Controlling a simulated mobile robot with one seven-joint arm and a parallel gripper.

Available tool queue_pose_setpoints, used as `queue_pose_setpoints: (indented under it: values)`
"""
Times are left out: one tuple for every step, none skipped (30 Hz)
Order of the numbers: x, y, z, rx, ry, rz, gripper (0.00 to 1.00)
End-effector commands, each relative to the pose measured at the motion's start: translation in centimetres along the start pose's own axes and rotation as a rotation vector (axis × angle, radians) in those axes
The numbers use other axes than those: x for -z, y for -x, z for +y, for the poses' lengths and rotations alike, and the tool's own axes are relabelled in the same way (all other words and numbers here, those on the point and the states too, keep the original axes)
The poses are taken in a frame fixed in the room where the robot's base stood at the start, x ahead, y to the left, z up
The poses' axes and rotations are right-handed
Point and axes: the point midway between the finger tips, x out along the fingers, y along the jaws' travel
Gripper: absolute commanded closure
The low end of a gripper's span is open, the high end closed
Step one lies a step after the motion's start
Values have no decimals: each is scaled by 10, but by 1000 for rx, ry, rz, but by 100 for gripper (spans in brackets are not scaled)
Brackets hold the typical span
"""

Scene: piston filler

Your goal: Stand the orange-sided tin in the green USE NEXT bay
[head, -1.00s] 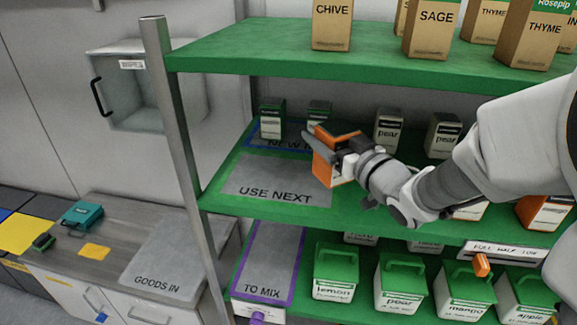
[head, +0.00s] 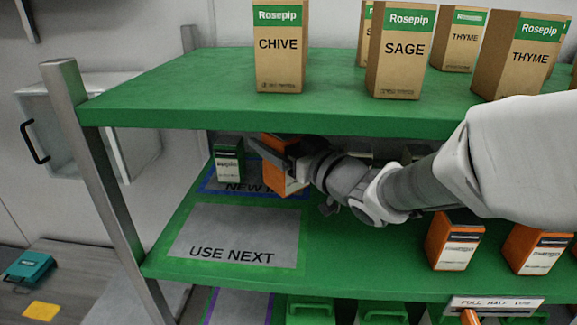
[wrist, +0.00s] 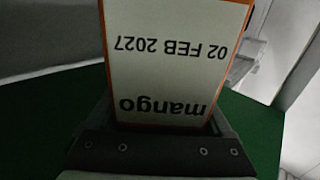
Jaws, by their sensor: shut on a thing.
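My gripper (head: 290,155) is shut on the orange-sided tin (head: 277,176) and holds it under the top shelf, at the front of the blue NEW bay and behind the USE NEXT bay. The wrist view shows the tin's white label (wrist: 168,60) close up, reading "mango" and "02 FEB 2027", upside down in that picture. The green-edged USE NEXT bay (head: 235,232) is a bare grey mat on the middle shelf, in front and to the left of the tin. I cannot tell whether the tin touches the shelf.
A green tin (head: 229,160) stands in the blue-edged NEW bay (head: 215,189), left of the held tin. Orange tins (head: 455,241) stand at the right of the middle shelf. The top shelf (head: 200,85) with boxes hangs over my gripper. A metal post (head: 100,180) bounds the left.

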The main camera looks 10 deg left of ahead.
Motion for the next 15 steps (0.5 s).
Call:
queue_pose_setpoints:
  values:
    - [-5, -7, -10, 7, -2, -1, 100]
    - [-10, -10, -14, 7, -2, -2, 100]
    - [-14, -16, -22, 9, -3, -2, 100]
    - [-19, -20, -27, 9, -3, -2, 100]
    - [-23, -25, -33, 9, -4, -3, 100]
    - [-28, -31, -40, 9, -3, -2, 100]
    - [-32, -35, -44, 9, -3, -3, 100]
    - [-36, -39, -50, 8, -3, -3, 100]
    - [-40, -44, -56, 7, -3, -3, 100]
    - [-44, -48, -61, 8, -1, -2, 100]
    - [-47, -51, -64, 7, -2, -2, 100]
    - [-51, -55, -70, 6, 0, -2, 100]
    - [-53, -58, -72, 5, -1, -1, 100]
    - [-55, -61, -75, 5, 0, 0, 100]
    - [-58, -63, -78, 4, 0, 1, 100]
